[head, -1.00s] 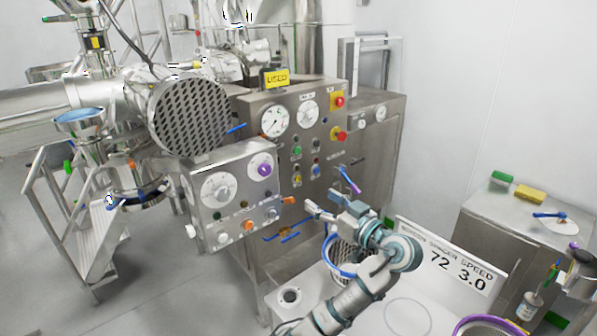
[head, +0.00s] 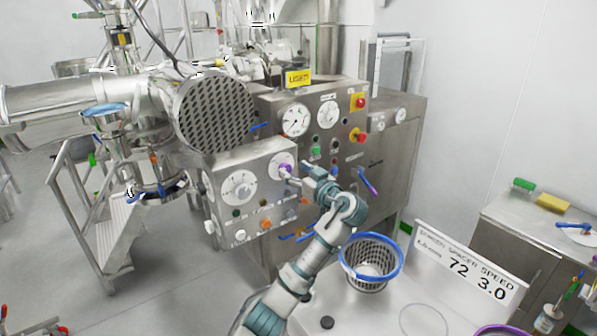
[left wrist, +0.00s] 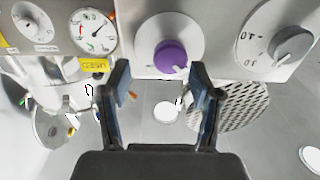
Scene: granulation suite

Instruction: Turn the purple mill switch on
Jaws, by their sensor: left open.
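The purple mill switch (head: 285,168) is a round knob on a white dial at the upper right of the steel control box (head: 222,190). In the left wrist view the purple knob (left wrist: 171,57) shows whole, with a pale pointer mark at its lower right edge. My left gripper (head: 296,176) is just right of the knob in the head view. In the left wrist view my left gripper (left wrist: 158,82) is open, its two fingers apart, with the knob beyond and between them. Contact with the knob cannot be made out. My right gripper is not in view.
A larger grey dial (head: 239,188) sits left of the purple knob, with several small buttons below. A gauge panel (head: 325,120) with red stop buttons stands behind. A blue-rimmed basket (head: 371,262) and a sign (head: 468,268) are to the right.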

